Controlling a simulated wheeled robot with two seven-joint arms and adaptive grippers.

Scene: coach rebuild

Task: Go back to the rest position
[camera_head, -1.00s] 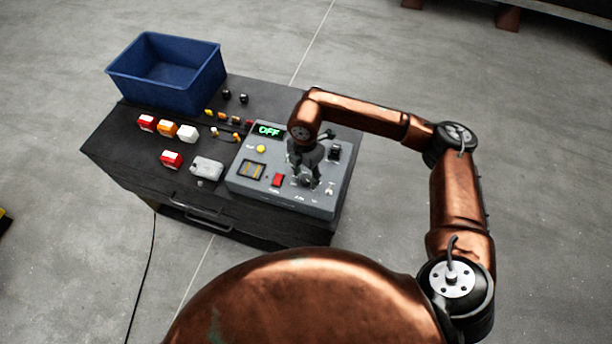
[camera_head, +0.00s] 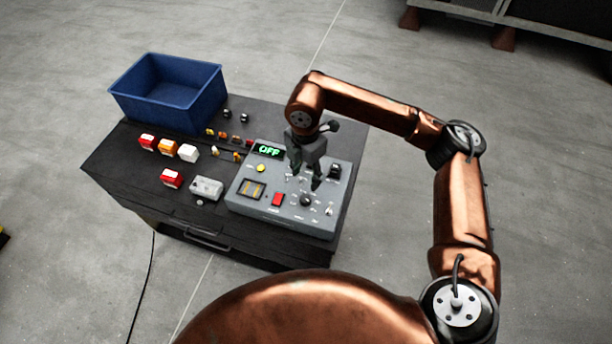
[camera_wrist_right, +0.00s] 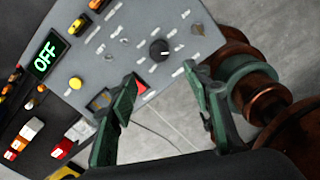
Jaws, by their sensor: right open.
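My right gripper (camera_head: 305,182) is open and empty above the grey control panel (camera_head: 268,209), with its fingers pointing down. In the right wrist view the two green-grey fingers (camera_wrist_right: 160,95) stand apart with nothing between them. The panel carries a green display reading OFF (camera_head: 268,150), a yellow button (camera_head: 261,168), a red switch (camera_head: 278,199) and a black round knob (camera_head: 306,200). The knob also shows in the right wrist view (camera_wrist_right: 159,49), beyond the fingers and clear of them. My left gripper is not in view.
The panel sits on a dark cabinet (camera_head: 125,160). A blue bin (camera_head: 170,98) stands at its back left. Red, orange and white blocks (camera_head: 167,147), a grey box (camera_head: 206,188) and several small parts lie left of the panel. A black cable (camera_head: 148,275) runs across the floor.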

